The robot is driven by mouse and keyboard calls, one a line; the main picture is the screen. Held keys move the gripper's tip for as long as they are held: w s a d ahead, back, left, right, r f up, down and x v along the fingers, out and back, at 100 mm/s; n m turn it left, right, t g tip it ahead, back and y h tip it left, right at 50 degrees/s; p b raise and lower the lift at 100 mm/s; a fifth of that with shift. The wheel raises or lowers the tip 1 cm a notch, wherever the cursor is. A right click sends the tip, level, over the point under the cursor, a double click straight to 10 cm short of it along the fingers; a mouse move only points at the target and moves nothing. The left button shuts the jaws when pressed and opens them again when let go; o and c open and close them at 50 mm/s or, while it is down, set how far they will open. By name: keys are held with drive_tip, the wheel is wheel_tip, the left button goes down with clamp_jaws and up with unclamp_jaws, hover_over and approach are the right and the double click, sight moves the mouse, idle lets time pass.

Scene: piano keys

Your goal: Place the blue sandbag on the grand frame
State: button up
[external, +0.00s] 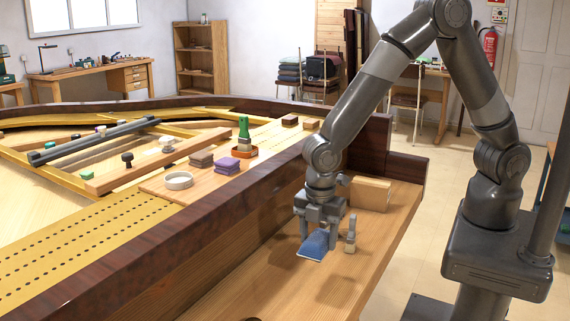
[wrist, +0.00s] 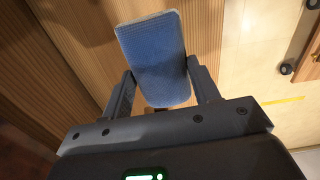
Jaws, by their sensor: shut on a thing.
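The blue sandbag (external: 314,245) is a flat blue pad with a pale edge, held tilted in the jaws of my gripper (external: 328,236). In the external view it hangs over the wooden key bed ledge at the front of the piano. In the wrist view the sandbag (wrist: 153,60) sits between both fingers, and my gripper (wrist: 155,90) is shut on it. The grand frame (external: 95,232) is the gold-coloured metal frame with rows of holes, inside the dark rim to the left of my gripper.
The dark glossy rim (external: 160,240) stands between the ledge and the frame. A wooden block (external: 370,194) stands on the ledge. The frame's front left is clear.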

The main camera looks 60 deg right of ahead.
wheel_tip(320, 180, up, 28)
drive_tip(key=w+d, duration=2)
drive_tip(key=d, duration=0.1)
drive_tip(key=w+d, duration=0.3)
drive_tip(key=d, duration=1.2)
drive_tip(key=w+d, duration=0.3)
drive_tip(key=d, duration=1.3)
drive_tip(key=shift+m, duration=0.3)
drive_tip(key=w+a+f, duration=0.2)
drive_tip(key=a+f, duration=0.1)
drive_tip(key=f, duration=0.1)
drive_tip(key=w+a+f, duration=0.2)
drive_tip(key=a+f, duration=0.1)
drive_tip(key=f, duration=0.1)
drive_tip(key=w+a+f, duration=0.3)
drive_tip(key=f, duration=0.1)
drive_tip(key=shift+a+f, duration=0.25)
drive_tip(key=shift+a, duration=0.15)
drive_tip(key=shift+a+f, duration=0.1)
drive_tip(key=shift+f, duration=1.95)
